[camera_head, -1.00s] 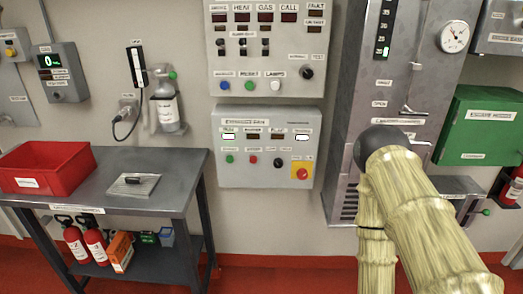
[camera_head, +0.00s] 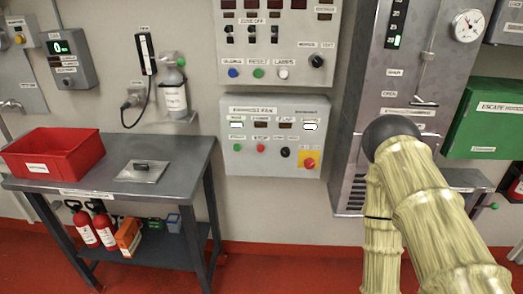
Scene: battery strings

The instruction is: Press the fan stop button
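The exhaust fan panel (camera_head: 275,168) is a grey box on the wall, left of my arm. Its lower row holds a green button (camera_head: 237,147), a red button (camera_head: 261,148), a black knob (camera_head: 285,152) and a larger red button on a yellow plate (camera_head: 309,163). The small labels above them are too blurred to read surely. Two small windows in the upper row are lit white. My arm, in a yellowish sleeve with a dark round joint, stands to the right of the panel. My gripper is not in view.
A larger alarm panel (camera_head: 274,72) hangs directly above. A grey metal cabinet (camera_head: 408,85) stands behind my arm, with a green box (camera_head: 487,118) to its right. A table (camera_head: 110,191) with a red bin (camera_head: 52,153) stands left. Floor below the fan panel is clear.

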